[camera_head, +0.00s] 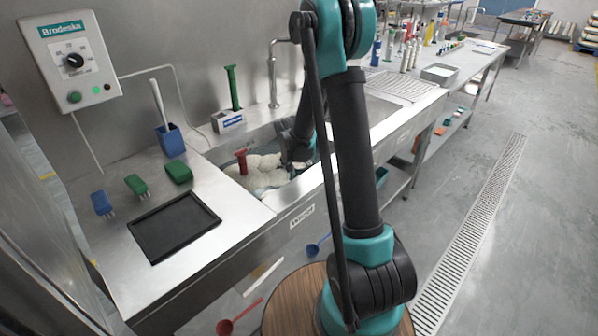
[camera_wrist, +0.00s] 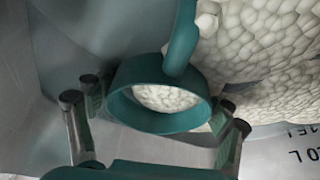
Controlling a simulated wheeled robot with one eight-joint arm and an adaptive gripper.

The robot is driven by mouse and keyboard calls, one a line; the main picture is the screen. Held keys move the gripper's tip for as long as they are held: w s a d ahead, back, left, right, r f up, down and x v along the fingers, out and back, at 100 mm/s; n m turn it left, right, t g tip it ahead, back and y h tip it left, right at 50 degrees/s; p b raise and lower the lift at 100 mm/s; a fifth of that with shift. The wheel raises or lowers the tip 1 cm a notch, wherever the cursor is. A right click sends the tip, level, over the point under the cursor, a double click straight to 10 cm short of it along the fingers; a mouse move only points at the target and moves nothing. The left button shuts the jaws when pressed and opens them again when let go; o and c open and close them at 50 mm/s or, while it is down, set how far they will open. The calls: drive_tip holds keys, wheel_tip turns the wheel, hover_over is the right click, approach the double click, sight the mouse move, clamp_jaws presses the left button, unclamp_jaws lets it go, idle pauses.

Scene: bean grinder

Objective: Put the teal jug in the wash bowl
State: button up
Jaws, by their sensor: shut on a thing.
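In the wrist view my gripper (camera_wrist: 156,112) has a finger on each side of a teal ring-shaped part of the teal jug (camera_wrist: 124,108). A curved teal edge of the jug runs up from the ring. White lumpy foam shows through the ring and to its upper right. In the head view my gripper (camera_head: 298,150) is low in the sink, at the right side of a white foamy mass (camera_head: 262,178). The jug cannot be made out there. The wash bowl (camera_wrist: 300,142) shows litre marks on its wall in the wrist view; foam covers much of it.
A red-handled tool (camera_head: 241,160) stands up from the foam. A black tray (camera_head: 174,226) and several brushes, one green (camera_head: 136,184), lie on the left counter. A tall tap (camera_head: 272,78) rises behind the sink.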

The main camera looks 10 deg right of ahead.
drive_tip(key=shift+f, duration=0.4)
drive_tip(key=shift+f, duration=0.1)
drive_tip(key=o, duration=1.2)
drive_tip(key=v, duration=1.2)
